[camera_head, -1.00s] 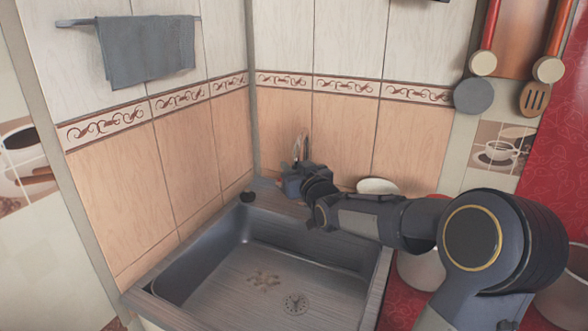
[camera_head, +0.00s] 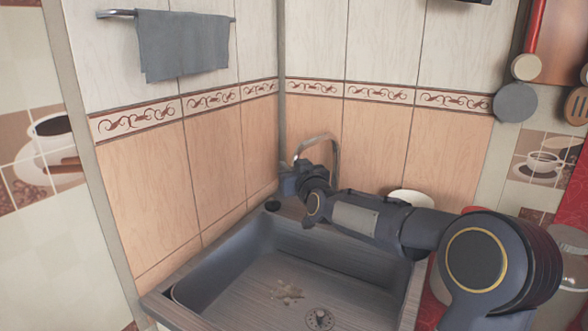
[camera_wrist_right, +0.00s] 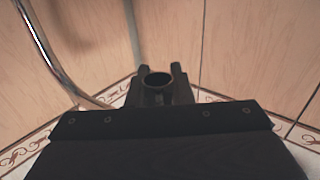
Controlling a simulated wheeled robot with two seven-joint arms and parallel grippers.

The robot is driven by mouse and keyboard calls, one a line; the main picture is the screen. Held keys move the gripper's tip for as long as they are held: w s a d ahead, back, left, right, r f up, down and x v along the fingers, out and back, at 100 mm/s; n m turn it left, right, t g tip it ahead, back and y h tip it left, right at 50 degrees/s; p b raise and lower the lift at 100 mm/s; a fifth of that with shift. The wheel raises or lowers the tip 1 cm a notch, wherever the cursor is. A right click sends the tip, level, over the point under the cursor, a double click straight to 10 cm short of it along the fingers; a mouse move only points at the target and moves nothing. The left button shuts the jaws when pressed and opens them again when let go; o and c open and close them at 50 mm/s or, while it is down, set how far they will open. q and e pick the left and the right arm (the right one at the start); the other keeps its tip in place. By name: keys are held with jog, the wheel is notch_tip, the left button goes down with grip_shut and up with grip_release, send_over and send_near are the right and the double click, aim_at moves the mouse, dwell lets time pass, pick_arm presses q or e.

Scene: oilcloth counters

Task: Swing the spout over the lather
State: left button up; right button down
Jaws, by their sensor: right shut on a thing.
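The chrome spout (camera_head: 325,140) rises in an arc at the sink's back corner, near the wall. My right gripper (camera_head: 290,180) is shut on the spout's free end, left of the arc, and largely hides that end. In the right wrist view the gripper (camera_wrist_right: 158,85) has a dark round opening between its fingers, and the chrome tube (camera_wrist_right: 40,35) curves down at the left. The lather (camera_head: 287,292) is a small pale patch on the sink floor, in front of and below the gripper. My left gripper is not in view.
The metal sink (camera_head: 210,272) fills the lower middle, with a drain (camera_head: 320,318) right of the lather. A dark knob (camera_head: 272,205) sits on the back rim. Tiled walls meet close behind the spout. A pale bowl (camera_head: 410,196) stands behind my right arm.

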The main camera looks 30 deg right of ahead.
jog(key=shift+s+d+r, duration=0.1)
jog(key=shift+d+r, duration=0.2)
jog(key=shift+r, duration=0.2)
jog(key=c, duration=1.3)
grip_release()
jog(key=shift+s+d, duration=0.1)
jog(key=shift+f, duration=0.2)
jog(key=b+v, duration=0.1)
jog(key=v, duration=0.6)
jog(key=shift+s+a+f+b, duration=0.1)
jog(key=shift+s+a+b, duration=0.1)
jog(key=shift+s+b, duration=0.2)
